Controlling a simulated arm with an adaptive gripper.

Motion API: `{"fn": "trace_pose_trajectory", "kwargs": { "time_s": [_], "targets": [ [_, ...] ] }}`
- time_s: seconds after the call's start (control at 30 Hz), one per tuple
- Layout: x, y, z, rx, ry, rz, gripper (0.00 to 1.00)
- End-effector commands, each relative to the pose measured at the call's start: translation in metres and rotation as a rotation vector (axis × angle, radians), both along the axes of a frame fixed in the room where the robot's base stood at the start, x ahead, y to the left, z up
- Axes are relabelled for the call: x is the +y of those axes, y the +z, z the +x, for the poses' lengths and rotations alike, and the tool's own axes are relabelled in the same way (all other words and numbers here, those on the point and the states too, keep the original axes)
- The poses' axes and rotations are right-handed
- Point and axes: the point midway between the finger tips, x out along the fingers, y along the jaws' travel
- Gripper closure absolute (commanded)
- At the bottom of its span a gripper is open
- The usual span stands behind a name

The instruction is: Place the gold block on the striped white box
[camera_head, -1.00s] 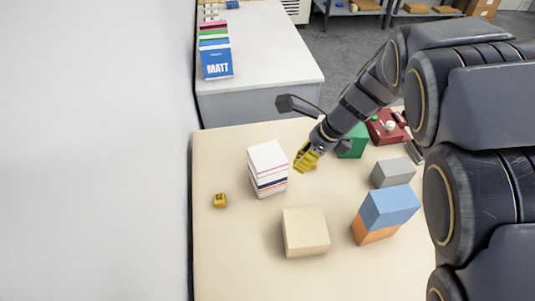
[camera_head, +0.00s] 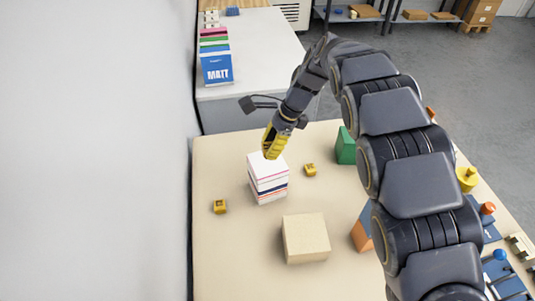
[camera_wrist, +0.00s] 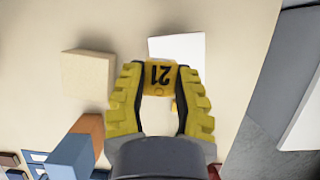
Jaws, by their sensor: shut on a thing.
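The gold block (camera_wrist: 158,77), marked 21, is held between the yellow fingertips of my gripper (camera_wrist: 160,84). In the head view my gripper (camera_head: 271,152) points down at the top of the striped white box (camera_head: 268,180), and its fingers hide the block. The box is upright, with a white top and coloured stripes on its side. In the wrist view the white box top (camera_wrist: 182,45) shows beyond the block and is partly covered by it. I cannot tell whether the block touches the box.
Two other small gold blocks lie on the table, one left of the box (camera_head: 220,206) and one right of it (camera_head: 310,170). A beige block (camera_head: 305,238) stands in front. A green block (camera_head: 346,147) and an orange block (camera_head: 362,231) are partly behind my arm.

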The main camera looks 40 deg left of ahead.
Motion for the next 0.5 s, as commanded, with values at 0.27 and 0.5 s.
{"fn": "trace_pose_trajectory", "kwargs": {
  "time_s": [0.27, 0.5],
  "targets": [
    [0.019, -0.03, 0.018, -0.002, 0.0, 0.002, 1.0],
    [0.024, -0.04, 0.024, -0.002, 0.0, 0.002, 1.0]
  ]
}}
